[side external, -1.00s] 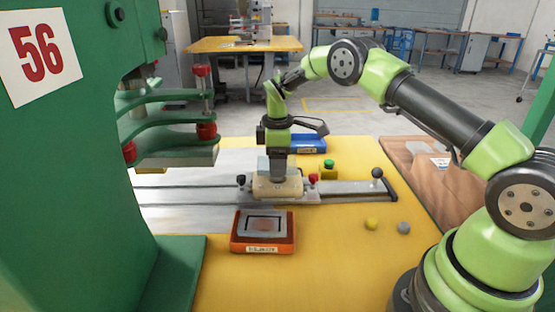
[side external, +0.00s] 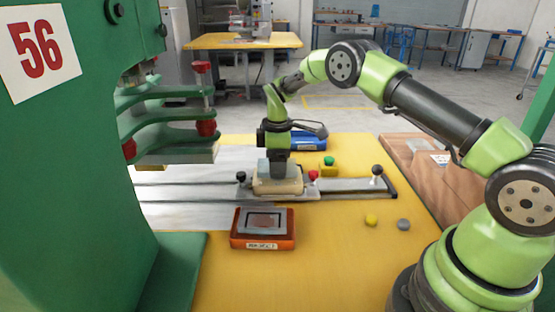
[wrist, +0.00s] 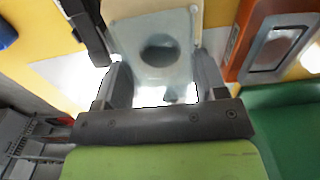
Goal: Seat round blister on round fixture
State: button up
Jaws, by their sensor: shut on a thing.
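My gripper (side external: 278,165) points down over the sliding rail and is shut on a clear plastic blister (wrist: 165,72). In the wrist view the blister lies between the two fingers (wrist: 163,88), with a dark round patch showing in its middle. In the side view the pale blister (side external: 263,166) shows at the fingers. A beige fixture block (side external: 277,187) is directly below it on the rail, and its edge shows at the top of the wrist view (wrist: 140,8). I cannot tell whether the blister is fully down on the block.
The rail carries red and black knobs beside the block. An orange tray (side external: 236,242) stands in front, a blue bin (side external: 311,141) behind. The green press (side external: 80,190) stands left.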

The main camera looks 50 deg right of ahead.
jog(key=shift+f, duration=0.65)
jog(key=o, duration=0.8)
jog(key=c, duration=0.4)
jog(key=shift+r, duration=3.5)
